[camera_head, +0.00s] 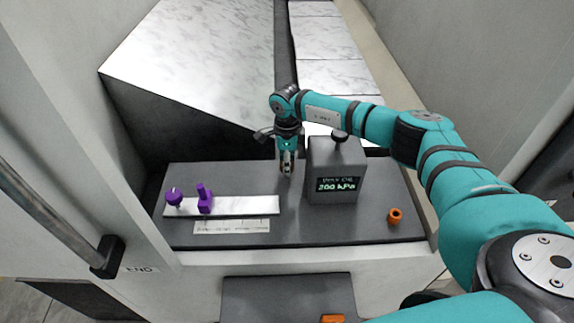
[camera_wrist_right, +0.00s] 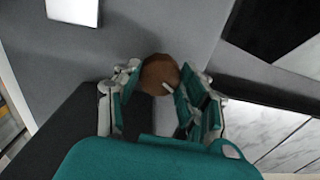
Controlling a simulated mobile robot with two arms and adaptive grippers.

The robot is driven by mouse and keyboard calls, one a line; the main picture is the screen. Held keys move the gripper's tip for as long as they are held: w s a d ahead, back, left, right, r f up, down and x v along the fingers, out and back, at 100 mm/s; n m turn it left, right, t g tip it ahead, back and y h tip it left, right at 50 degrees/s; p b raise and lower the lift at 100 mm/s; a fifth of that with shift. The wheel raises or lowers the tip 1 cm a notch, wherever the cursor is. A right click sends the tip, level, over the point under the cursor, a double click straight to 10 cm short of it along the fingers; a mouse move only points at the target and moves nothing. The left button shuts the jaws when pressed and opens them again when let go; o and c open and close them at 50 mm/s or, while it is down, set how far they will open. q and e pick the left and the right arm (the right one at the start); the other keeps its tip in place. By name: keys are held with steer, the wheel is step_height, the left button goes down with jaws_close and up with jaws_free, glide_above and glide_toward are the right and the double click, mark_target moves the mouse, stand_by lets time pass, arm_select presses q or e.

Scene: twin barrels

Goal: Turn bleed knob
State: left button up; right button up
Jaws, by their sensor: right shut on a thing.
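A round brown knob (camera_wrist_right: 157,70) with a pale mark on its rim sits between the fingers of my right gripper (camera_wrist_right: 162,84) in the wrist view. The fingers are closed on its two sides. In the head view my right gripper (camera_head: 287,168) points down at the dark bench top, just left of the grey gauge box (camera_head: 336,180). There the fingers mostly hide the knob. The box's display (camera_head: 338,185) reads 200 kPa in green. My left gripper is not in view.
A pale plate (camera_head: 245,205) at the left of the bench (camera_head: 300,226) carries a purple knob (camera_head: 174,196) and a purple lever (camera_head: 204,200). A black knob (camera_head: 340,136) tops the box. An orange ring-like part (camera_head: 395,216) stands at right. The bench's front middle is clear.

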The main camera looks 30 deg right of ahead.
steer(key=m+b, duration=0.2)
steer(key=m, duration=0.4)
steer(key=shift+f+m+b, duration=0.1)
steer(key=shift+m+b, duration=0.2)
steer(key=shift+b, duration=0.1)
steer(key=m+b, duration=0.1)
steer(key=m, duration=0.4)
steer(key=shift+m+b, duration=0.3)
steer(key=shift+m, duration=0.1)
steer(key=o, duration=1.2)
steer(key=shift+r, duration=0.3)
step_height(320, 180, up, 12)
steer(key=shift+a+f, duration=0.15)
steer(key=shift+f, duration=0.05)
